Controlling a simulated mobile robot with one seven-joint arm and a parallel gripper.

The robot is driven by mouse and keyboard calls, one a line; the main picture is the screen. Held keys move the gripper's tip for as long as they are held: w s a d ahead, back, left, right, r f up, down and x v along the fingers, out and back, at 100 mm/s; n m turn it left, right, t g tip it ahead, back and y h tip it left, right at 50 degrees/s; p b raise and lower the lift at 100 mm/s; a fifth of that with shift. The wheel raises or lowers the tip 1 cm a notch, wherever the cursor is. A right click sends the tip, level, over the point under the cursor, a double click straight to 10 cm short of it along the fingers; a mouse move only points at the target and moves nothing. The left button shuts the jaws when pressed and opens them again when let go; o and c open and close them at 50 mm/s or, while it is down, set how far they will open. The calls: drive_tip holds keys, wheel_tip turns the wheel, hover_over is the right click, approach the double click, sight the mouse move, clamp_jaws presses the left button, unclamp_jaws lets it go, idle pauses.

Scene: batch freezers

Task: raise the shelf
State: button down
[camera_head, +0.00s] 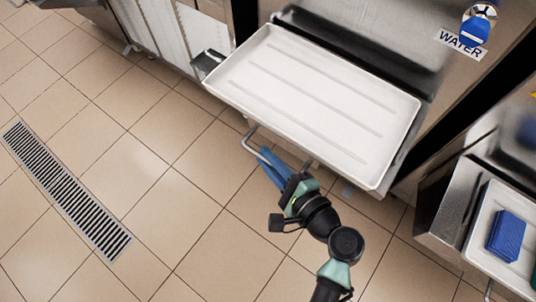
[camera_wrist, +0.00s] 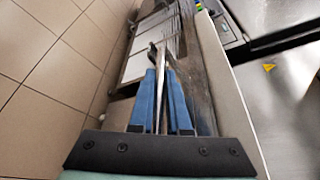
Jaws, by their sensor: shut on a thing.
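The shelf (camera_head: 318,98) is a broad white tray with raised ribs, standing out level from the front of a steel freezer. A thin bent metal bar (camera_head: 249,140) sticks out from under its front edge. My gripper (camera_head: 266,158), with blue fingers, reaches in from below right and is shut on this bar. In the wrist view the fingers of my gripper (camera_wrist: 163,75) lie on either side of a thin metal bar (camera_wrist: 161,62) that runs away between them. The shelf's pale edge is close to the right of the fingers there.
The steel freezer (camera_head: 365,45) behind the shelf carries a WATER label (camera_head: 462,43) and a blue-handled tap (camera_head: 475,33). At right, a second white tray (camera_head: 480,235) holds a blue item (camera_head: 506,236). The tiled floor at left is free, with a drain grate (camera_head: 65,190).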

drive_tip(key=shift+w+r, duration=0.1)
drive_tip(key=shift+r, duration=0.25)
drive_tip(key=c, duration=0.9)
unclamp_jaws()
drive_tip(key=shift+f, duration=0.1)
drive_tip(key=shift+d, duration=0.1)
drive_tip(key=p+v, duration=0.2)
drive_tip(key=v, duration=1.1)
drive_tip(key=shift+f, duration=0.1)
